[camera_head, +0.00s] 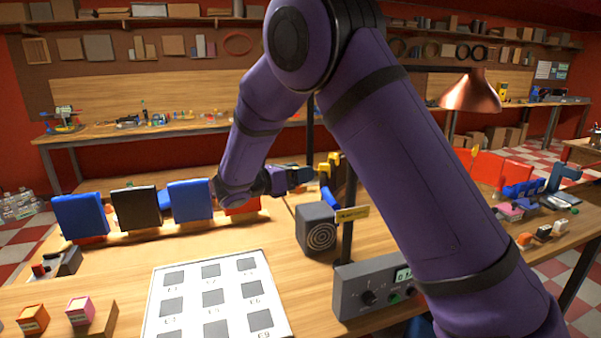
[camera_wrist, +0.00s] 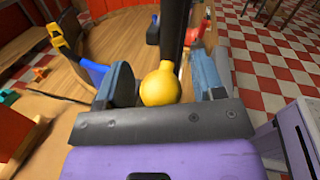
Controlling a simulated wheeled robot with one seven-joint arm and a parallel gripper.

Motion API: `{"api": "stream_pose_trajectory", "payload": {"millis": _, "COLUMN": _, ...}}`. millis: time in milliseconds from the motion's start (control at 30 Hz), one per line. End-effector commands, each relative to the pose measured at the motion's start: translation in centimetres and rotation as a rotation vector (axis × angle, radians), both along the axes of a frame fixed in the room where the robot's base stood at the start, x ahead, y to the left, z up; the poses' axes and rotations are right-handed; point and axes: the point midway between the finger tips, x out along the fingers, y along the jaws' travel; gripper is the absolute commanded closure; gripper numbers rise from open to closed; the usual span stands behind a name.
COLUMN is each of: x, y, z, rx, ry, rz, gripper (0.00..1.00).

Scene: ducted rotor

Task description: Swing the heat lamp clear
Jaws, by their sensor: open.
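The heat lamp's copper, cone-shaped shade (camera_head: 470,94) shows at the upper right of the head view, beside my arm. My arm hides whatever joins it to the rest of the lamp. A dark upright post (camera_head: 348,215) stands on the bench, with yellow parts (camera_head: 328,165) near its top. My gripper (camera_head: 303,174) is close to the left of these parts. In the wrist view my gripper (camera_wrist: 162,68) is open, with a round yellow knob (camera_wrist: 160,86) between its fingers. I cannot tell whether either finger touches it.
A grey box with concentric rings (camera_head: 318,230) stands left of the post, and a grey control box (camera_head: 370,285) in front. A white board with grey squares (camera_head: 230,283) lies at front. The bench between is mostly clear.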

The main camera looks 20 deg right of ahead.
Motion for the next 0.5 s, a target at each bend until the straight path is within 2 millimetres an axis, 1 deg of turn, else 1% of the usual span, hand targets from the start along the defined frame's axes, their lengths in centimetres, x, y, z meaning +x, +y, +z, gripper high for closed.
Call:
{"api": "stream_pose_trajectory", "payload": {"millis": 100, "x": 0.11, "y": -0.58, "z": 0.02, "rx": 0.000, "ry": 0.000, "rz": -0.001, "gripper": 0.38}}
{"api": "stream_pose_trajectory", "payload": {"millis": 367, "x": 0.15, "y": -0.70, "z": 0.01, "rx": 0.000, "ry": 0.000, "rz": 0.000, "gripper": 0.38}}
{"api": "stream_pose_trajectory", "payload": {"millis": 400, "x": 0.15, "y": -0.68, "z": 0.02, "rx": 0.000, "ry": 0.000, "rz": 0.000, "gripper": 0.40}}
{"api": "stream_pose_trajectory", "payload": {"millis": 467, "x": 0.15, "y": -0.68, "z": 0.02, "rx": 0.000, "ry": 0.000, "rz": 0.000, "gripper": 0.54}}
{"api": "stream_pose_trajectory", "payload": {"millis": 500, "x": 0.14, "y": -0.68, "z": 0.02, "rx": 0.000, "ry": 0.000, "rz": 0.000, "gripper": 0.63}}
